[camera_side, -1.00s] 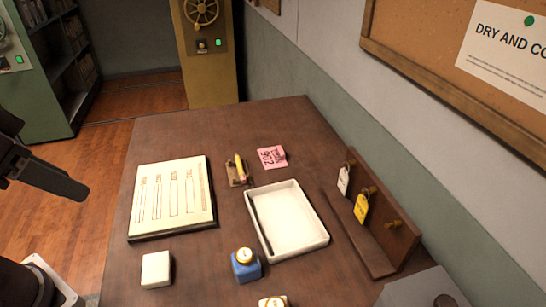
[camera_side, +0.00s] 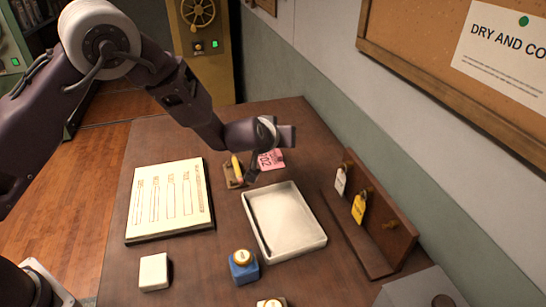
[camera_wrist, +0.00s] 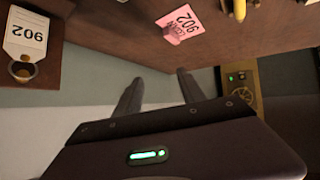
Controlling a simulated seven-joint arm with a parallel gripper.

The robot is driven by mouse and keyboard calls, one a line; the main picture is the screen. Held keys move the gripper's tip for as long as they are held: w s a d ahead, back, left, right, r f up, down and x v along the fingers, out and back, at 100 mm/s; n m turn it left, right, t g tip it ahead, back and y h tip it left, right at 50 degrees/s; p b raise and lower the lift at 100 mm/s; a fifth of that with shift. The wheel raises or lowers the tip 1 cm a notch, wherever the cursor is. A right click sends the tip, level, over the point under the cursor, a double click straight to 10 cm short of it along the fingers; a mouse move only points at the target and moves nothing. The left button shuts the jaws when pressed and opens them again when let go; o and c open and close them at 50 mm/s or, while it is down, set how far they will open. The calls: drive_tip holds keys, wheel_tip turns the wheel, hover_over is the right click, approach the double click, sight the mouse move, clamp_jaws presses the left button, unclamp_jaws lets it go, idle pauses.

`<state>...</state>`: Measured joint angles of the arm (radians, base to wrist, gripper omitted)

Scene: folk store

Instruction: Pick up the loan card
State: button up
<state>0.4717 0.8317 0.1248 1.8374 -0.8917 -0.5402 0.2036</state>
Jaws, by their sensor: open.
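In the wrist view the pink card (camera_wrist: 181,21) is near the top, beyond the fingertips. My gripper (camera_wrist: 158,88) is open there, with two dark fingers apart and nothing between them.
A pencil (camera_side: 236,166) on a small holder stands just left of the card. A white tray (camera_side: 318,243) is in front. A form board (camera_side: 170,200), white block (camera_side: 154,271) and blue ink bottle (camera_side: 243,267) are nearby. A wooden key rack (camera_side: 390,230) with tags stands right.

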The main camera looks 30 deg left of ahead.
sight(278, 154)
drive_tip(key=f+y, duration=0.1)
drive_tip(key=f, duration=0.1)
drive_tip(key=a+f, duration=0.1)
drive_tip(key=f, duration=0.2)
drive_tip(key=w+f+y, duration=0.1)
drive_tip(key=f, duration=0.1)
drive_tip(key=shift+a+f+y, duration=0.2)
drive_tip(key=shift+f+y, duration=0.1)
drive_tip(key=shift+f, duration=0.05)
drive_tip(key=x, duration=0.6)
drive_tip(key=shift+w+a+f, duration=0.1)
drive_tip(key=shift+w, duration=0.2)
drive_tip(key=shift+t, duration=0.3)
clamp_jaws()
